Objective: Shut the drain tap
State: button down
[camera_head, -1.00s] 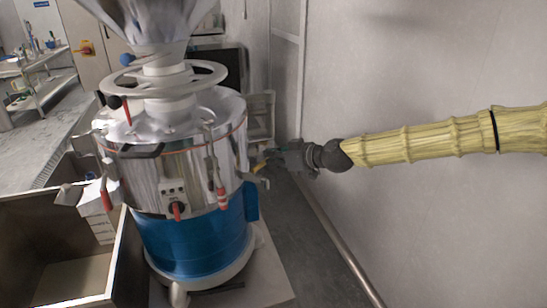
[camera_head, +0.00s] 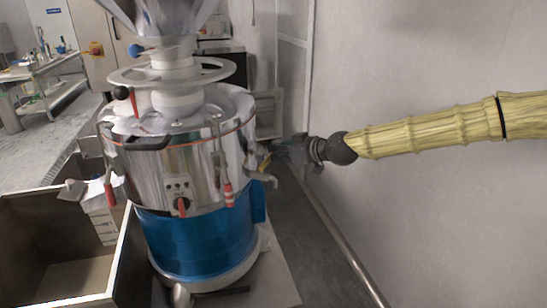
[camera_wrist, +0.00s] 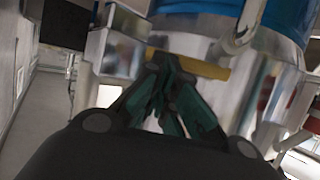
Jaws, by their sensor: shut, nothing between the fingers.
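The drain tap (camera_head: 262,177) is a metal spout on the right side of the steel and blue grinder (camera_head: 170,180). Its curved spout (camera_wrist: 243,28) shows in the wrist view. A yellow handle (camera_head: 265,162) sits at the tap. In the wrist view the yellow handle (camera_wrist: 205,67) lies crosswise just beyond my fingertips. My gripper (camera_head: 283,152) is right of the tap, close to the handle. Its dark green fingers (camera_wrist: 168,75) are shut and empty. I cannot tell whether they touch the handle, as they cover part of it.
A wall (camera_head: 430,70) with a low pipe (camera_head: 345,250) runs along the right. An open bin (camera_head: 60,225) stands at the left front of the grinder. Floor between grinder and wall is clear.

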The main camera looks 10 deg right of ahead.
jog(key=shift+a, duration=0.15)
jog(key=shift+r, duration=0.1)
jog(key=s+d+r+b, duration=0.1)
jog(key=s+d+r, duration=0.15)
jog(key=d, duration=0.35)
jog(key=s+d+r+b, duration=0.2)
jog(key=s+d, duration=0.1)
jog(key=d, duration=0.3)
jog(key=s+a+f+m+g+h, duration=0.1)
jog(key=s+a+f+m+g, duration=0.3)
jog(key=f, duration=0.8)
jog(key=s+a+f+n+t+h, duration=0.1)
jog(key=s+f, duration=0.5)
jog(key=f, duration=0.6)
jog(key=s+a+f+m+g+h, duration=0.25)
jog(key=s+f, duration=0.25)
jog(key=f, duration=0.7)
jog(key=s+d+f+m+g+h, duration=0.1)
jog(key=s+d+f, duration=0.2)
jog(key=s+f, duration=0.3)
jog(key=s+d+f+m+g+h, duration=0.1)
jog(key=s+f, duration=0.6)
jog(key=s, duration=0.9)
jog(key=s+d+f+m+g+h, duration=0.2)
jog(key=s+d+f, duration=0.3)
jog(key=s, duration=0.6)
jog(key=shift+s+d+f+h, duration=0.35)
jog(key=shift+f+h, duration=0.2)
jog(key=shift+f, duration=0.2)
